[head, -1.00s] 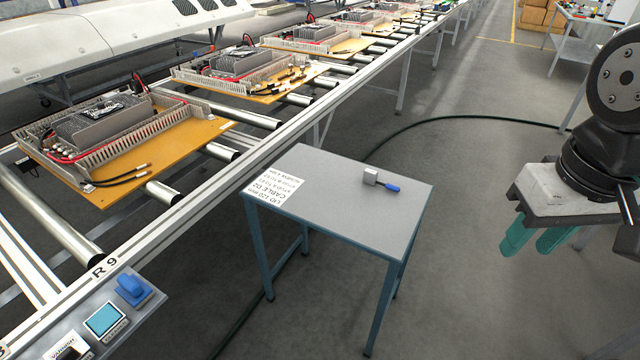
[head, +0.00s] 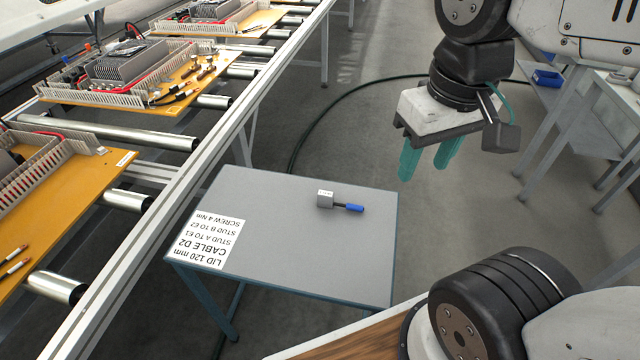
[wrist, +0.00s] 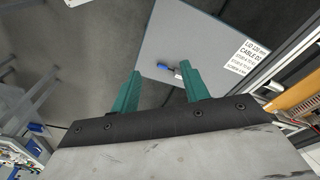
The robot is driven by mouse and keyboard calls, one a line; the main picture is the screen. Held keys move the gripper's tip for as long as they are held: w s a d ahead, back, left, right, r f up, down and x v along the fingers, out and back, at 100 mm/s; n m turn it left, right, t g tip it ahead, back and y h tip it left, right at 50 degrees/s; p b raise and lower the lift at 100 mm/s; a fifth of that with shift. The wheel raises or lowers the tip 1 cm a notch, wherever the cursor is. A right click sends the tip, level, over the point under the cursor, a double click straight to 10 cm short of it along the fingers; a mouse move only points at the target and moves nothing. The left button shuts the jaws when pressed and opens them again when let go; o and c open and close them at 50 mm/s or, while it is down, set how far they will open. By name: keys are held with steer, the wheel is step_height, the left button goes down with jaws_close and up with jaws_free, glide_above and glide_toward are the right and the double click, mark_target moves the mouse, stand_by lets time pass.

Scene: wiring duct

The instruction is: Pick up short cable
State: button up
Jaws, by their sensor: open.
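Black cables with metal ends lie on the orange board (head: 140,103) of the middle unit; one cable (head: 178,97) lies near its front edge. Two more cable ends (head: 14,258) show on the nearer board (head: 80,215), cut off by the left picture edge. I cannot tell which is the short cable. My gripper (head: 424,172) has two teal fingers, apart and empty, in the air right of the small grey table (head: 290,255). In the wrist view the gripper (wrist: 160,82) points toward this table, with nothing between the fingers.
On the table are a grey block with a blue-handled tool (head: 340,205) and a printed sheet (head: 213,240) reading CABLE D2. The roller conveyor rail (head: 215,130) runs along the table's left. A grey bench (head: 590,115) stands at right. A dark hose curves over the floor.

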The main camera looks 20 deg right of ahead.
steer(key=w+f+n+g, duration=0.1)
steer(key=w+f+n, duration=0.1)
steer(key=w, duration=0.8)
steer(key=n+g+h, duration=0.3)
steer(key=n+h, duration=0.1)
steer(key=n, duration=0.5)
glide_above(326, 193)
steer(key=a, duration=0.2)
steer(key=f, duration=1.7)
steer(key=w+f, duration=0.1)
steer(key=f, duration=0.7)
steer(key=shift+a+f, duration=0.15)
steer(key=shift+f, duration=0.15)
steer(key=shift+y, duration=0.3)
steer(key=x, duration=0.7)
steer(key=shift+w+d, duration=0.1)
steer(key=shift+d, duration=0.25)
jaws_close()
